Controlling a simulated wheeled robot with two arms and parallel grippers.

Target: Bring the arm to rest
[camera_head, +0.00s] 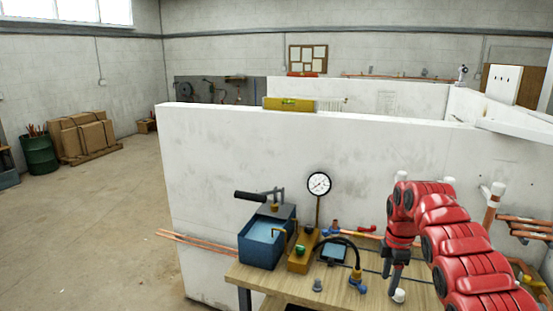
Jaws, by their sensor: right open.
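My right arm, red and segmented, comes in from the lower right of the head view and bends over at the top. Its dark gripper (391,277) points down above the wooden bench (265,275), near a small white fitting (399,296). The jaws look empty; the gap between the fingers is small in this view. My left gripper is out of view.
On the bench stand a blue tank with a pump handle (262,246), a pressure gauge (319,184) and small fittings. Copper pipes (524,228) run along the white wall (240,160) at right.

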